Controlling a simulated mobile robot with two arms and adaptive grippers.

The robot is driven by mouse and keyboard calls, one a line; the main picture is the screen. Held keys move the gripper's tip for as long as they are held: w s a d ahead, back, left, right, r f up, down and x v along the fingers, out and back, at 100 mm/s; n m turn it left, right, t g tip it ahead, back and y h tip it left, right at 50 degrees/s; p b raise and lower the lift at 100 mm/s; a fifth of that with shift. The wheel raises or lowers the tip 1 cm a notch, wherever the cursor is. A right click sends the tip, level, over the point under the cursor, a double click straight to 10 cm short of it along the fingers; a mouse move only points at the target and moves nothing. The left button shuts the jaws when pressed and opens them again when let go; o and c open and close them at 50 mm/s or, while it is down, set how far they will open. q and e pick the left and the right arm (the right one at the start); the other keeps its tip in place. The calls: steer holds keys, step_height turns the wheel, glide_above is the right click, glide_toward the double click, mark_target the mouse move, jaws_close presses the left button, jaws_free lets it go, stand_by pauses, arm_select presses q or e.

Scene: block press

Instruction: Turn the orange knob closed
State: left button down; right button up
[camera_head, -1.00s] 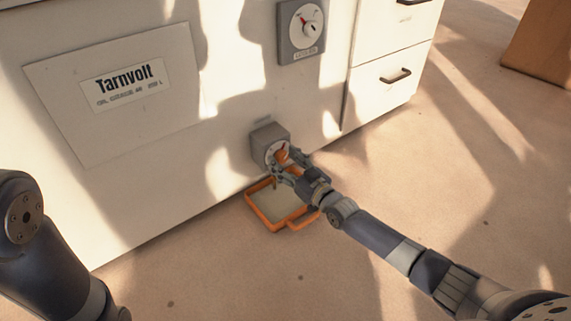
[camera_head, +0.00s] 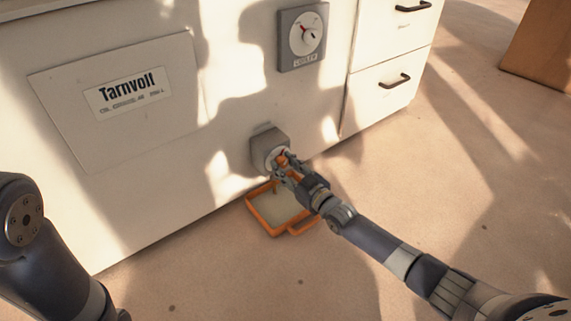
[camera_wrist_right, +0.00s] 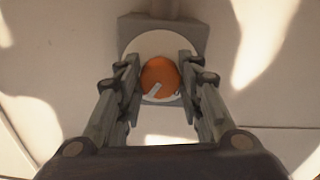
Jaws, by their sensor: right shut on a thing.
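The orange knob (camera_head: 282,160) sits on the front of a grey box (camera_head: 264,148) low on the white cabinet. My right gripper (camera_head: 286,168) is closed around it. In the right wrist view the knob (camera_wrist_right: 160,73) is round, with a white mark slanting to the lower left, in front of a pale round dial plate (camera_wrist_right: 140,46). The right gripper's fingers (camera_wrist_right: 160,76) stand on both sides of the knob. Fingers partly hide the knob and dial in the head view. Only my left arm shows at the left edge; its gripper is out of the picture.
An orange-rimmed tray (camera_head: 262,221) lies on the floor below the knob, under my right gripper. A grey gauge (camera_head: 303,37) is on the cabinet above. Drawers (camera_head: 385,95) with dark handles are at right. A brown box (camera_head: 540,50) stands at far right. The floor at right is clear.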

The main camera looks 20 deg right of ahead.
steer(key=n+p, duration=0.2)
steer(key=n, duration=0.1)
steer(key=shift+r, duration=0.15)
steer(key=n+p, duration=0.1)
steer(key=n, duration=0.3)
steer(key=shift+p, duration=0.3)
steer(key=n, duration=0.3)
steer(key=shift+n, duration=2)
steer(key=o, duration=1.1)
steer(key=shift+c, duration=0.2)
steer(key=shift+d, duration=0.1)
